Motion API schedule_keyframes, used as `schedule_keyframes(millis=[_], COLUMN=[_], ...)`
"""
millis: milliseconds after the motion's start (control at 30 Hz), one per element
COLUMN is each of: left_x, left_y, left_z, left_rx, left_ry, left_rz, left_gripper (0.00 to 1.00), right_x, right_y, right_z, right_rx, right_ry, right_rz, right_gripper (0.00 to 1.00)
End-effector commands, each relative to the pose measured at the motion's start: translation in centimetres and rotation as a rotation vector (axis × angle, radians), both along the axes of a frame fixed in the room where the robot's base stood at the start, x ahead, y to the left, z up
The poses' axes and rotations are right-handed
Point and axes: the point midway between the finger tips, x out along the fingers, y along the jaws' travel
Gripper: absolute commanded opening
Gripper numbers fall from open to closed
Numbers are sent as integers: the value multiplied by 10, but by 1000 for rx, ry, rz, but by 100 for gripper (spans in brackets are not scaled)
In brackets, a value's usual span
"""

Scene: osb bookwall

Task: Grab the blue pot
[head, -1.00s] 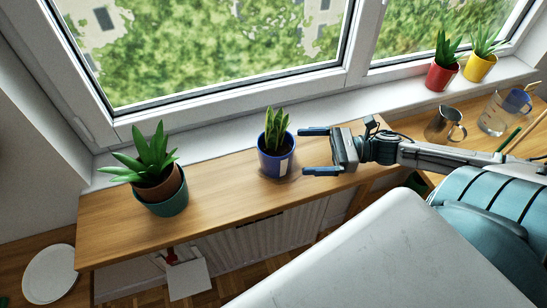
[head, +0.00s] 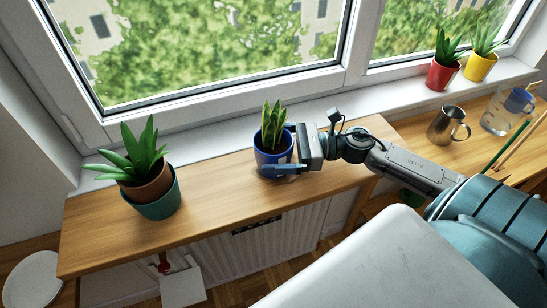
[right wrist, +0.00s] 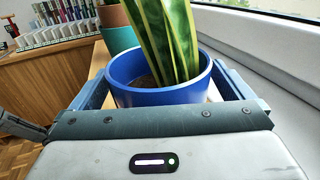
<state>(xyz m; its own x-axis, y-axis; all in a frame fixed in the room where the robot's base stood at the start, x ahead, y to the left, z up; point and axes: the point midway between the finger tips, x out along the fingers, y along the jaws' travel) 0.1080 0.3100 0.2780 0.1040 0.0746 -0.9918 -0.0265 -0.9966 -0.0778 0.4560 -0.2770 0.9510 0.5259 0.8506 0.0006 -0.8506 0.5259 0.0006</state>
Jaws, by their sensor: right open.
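The blue pot (head: 262,157) stands upright on the wooden counter below the window and holds a green striped plant. My right gripper (head: 283,150) reaches it from the right. Its jaws are open, one finger on the near side of the pot and the other on the far side, partly hidden. In the right wrist view the blue pot (right wrist: 160,92) sits between the two blue fingers (right wrist: 165,98), with its rim in front of the palm. I cannot tell whether the fingers touch it. My left gripper is not in view.
A teal pot (head: 160,205) with a plant stands left on the counter (head: 225,190). Red (head: 440,76) and yellow (head: 479,67) pots stand on the sill at the right. A metal pitcher (head: 444,126) and a glass jug (head: 500,113) stand at the right. A white plate (head: 32,280) lies lower left.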

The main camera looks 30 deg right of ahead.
Motion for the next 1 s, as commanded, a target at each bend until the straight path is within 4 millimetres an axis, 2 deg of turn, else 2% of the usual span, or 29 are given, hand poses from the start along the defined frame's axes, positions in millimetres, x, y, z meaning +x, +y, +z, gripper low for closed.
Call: schedule_keyframes(millis=[267,367,567,1000], left_x=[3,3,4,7], left_y=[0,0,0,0], left_z=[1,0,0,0], left_rx=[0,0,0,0], left_ry=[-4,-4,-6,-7], left_rz=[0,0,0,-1], left_gripper=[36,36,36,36], right_x=[1,1,1,0], right_y=[1,1,1,1], right_z=[0,0,0,8], right_rx=[-1,-1,-1,-1], right_ry=[0,0,1,-2], right_rz=[0,0,0,3], right_gripper=[100,84,45,44])
